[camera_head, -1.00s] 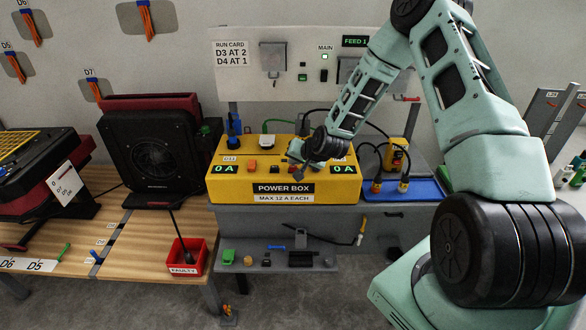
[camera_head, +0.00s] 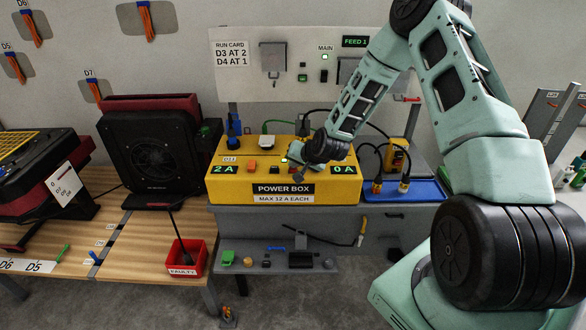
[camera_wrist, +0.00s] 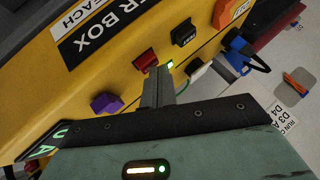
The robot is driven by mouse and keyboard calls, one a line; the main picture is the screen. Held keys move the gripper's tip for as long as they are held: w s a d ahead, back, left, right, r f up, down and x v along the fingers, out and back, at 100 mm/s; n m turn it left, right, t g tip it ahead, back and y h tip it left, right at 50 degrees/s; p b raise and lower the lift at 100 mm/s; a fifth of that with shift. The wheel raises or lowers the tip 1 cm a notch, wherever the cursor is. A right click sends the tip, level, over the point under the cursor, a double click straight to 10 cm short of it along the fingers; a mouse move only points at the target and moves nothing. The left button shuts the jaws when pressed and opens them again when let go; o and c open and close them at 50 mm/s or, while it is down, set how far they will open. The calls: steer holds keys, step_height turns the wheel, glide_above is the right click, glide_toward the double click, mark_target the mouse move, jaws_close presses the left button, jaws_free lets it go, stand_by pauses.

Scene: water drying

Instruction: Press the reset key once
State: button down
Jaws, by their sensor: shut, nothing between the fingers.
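The yellow power box (camera_head: 230,190) stands on the grey bench. Its left display (camera_head: 224,169) reads 2 A and its right display (camera_head: 343,169) reads 0 A. In the wrist view, a red key (camera_wrist: 145,60), a black key (camera_wrist: 184,32), an orange key (camera_wrist: 228,10) and a purple knob (camera_wrist: 106,104) show on the box. I cannot read which key is the reset key. My gripper (camera_wrist: 158,74) is shut and empty, its tips close to the red key and a lit green lamp (camera_wrist: 170,64). Whether it touches the red key I cannot tell.
A blue plug (camera_head: 234,128) and cables stand at the box's back left. A black fan unit (camera_head: 152,150) is to the left, with a red FAULTY bin (camera_head: 187,257) in front. A blue tray (camera_head: 420,190) with yellow-and-black connectors lies to the right.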

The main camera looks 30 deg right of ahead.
steer(key=shift+r, duration=0.1)
steer(key=shift+r+p, duration=0.5)
steer(key=shift+r, duration=0.2)
step_height(320, 180, up, 5)
steer(key=p, duration=0.3)
stand_by(0.3)
stand_by(0.7)
